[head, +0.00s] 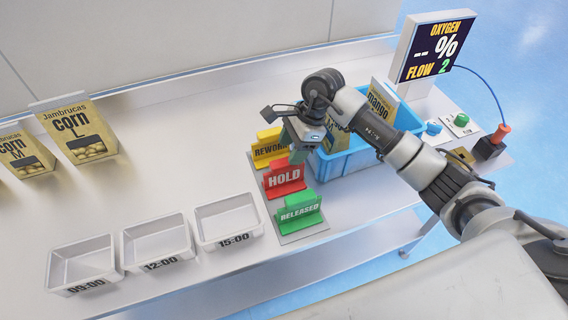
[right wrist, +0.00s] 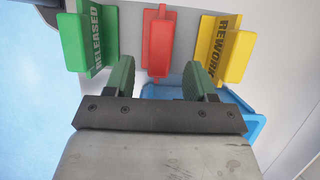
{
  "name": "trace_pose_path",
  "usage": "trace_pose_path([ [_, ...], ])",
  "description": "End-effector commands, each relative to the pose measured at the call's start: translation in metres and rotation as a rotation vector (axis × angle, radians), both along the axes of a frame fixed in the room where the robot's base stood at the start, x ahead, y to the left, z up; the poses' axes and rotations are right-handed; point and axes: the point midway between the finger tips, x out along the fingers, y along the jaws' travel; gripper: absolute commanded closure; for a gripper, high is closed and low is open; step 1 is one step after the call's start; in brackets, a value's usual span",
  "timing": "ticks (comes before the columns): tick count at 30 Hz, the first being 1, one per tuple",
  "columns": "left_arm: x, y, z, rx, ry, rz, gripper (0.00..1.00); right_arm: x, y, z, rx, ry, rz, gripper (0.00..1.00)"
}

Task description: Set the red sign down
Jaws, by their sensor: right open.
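The red HOLD sign (head: 284,178) stands upright on a grey base plate, between the yellow REWORK sign (head: 268,150) and the green RELEASED sign (head: 300,214). My right gripper (head: 301,152) is just above and behind the red sign. In the right wrist view my right gripper (right wrist: 160,80) is open, with nothing between its green-padded fingers. There the red sign (right wrist: 158,45) shows beyond the gap between the fingertips, with the green sign (right wrist: 92,38) and the yellow sign (right wrist: 226,45) on either side. My left gripper is not in view.
A blue bin (head: 345,162) with mango pouches stands right beside the signs. Three labelled trays, 09:00 (head: 82,265), 12:00 (head: 158,242) and 15:00 (head: 228,220), sit at the front left. Corn pouches (head: 78,130) stand at the left. An oxygen display (head: 434,48) is at the back right.

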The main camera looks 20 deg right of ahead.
Motion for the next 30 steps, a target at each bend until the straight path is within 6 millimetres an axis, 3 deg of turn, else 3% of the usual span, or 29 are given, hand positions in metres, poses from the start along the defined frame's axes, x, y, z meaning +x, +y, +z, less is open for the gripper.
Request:
trace_pose_path([
  [6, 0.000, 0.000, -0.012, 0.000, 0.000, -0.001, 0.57, 0.001, -0.014, 0.034, -0.001, -0.003, 0.000, 0.45],
  [10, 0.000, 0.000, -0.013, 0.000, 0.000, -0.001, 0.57, 0.001, -0.018, 0.043, 0.000, -0.001, -0.001, 0.45],
  [30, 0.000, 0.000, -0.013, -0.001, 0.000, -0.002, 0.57, 0.000, -0.019, 0.046, 0.001, 0.001, 0.000, 0.45],
])
